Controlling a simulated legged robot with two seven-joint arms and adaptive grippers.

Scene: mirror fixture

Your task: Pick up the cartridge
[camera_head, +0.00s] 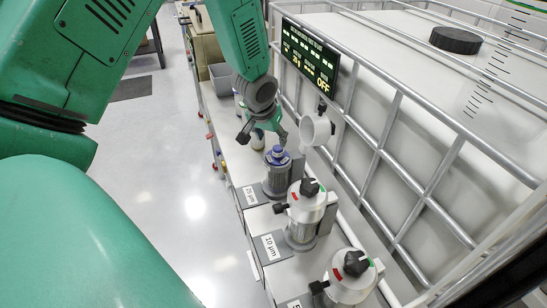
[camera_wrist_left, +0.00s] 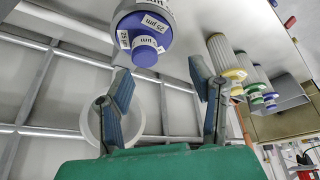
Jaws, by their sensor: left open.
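The cartridge with a blue top (camera_head: 277,155) stands upright in an open grey housing behind the 25 µm label. In the left wrist view its blue end (camera_wrist_left: 145,45) carries 25 µm labels and lies just beyond the fingertips. My left gripper (camera_head: 263,133) is open and empty, a little behind and above the cartridge. Its two spread fingers also show in the left wrist view (camera_wrist_left: 162,75). The blue end appears apart from both fingers. The cartridge's lower body is hidden in the housing. My right gripper is not in view.
Two housings with white caps and black knobs, a 10 µm one (camera_head: 307,202) and a nearer one (camera_head: 350,276), stand in front. A white cup (camera_head: 315,130) and a caged tank (camera_head: 420,110) bound the right. Cartridges with yellow (camera_wrist_left: 236,74), green and blue ends stand farther along.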

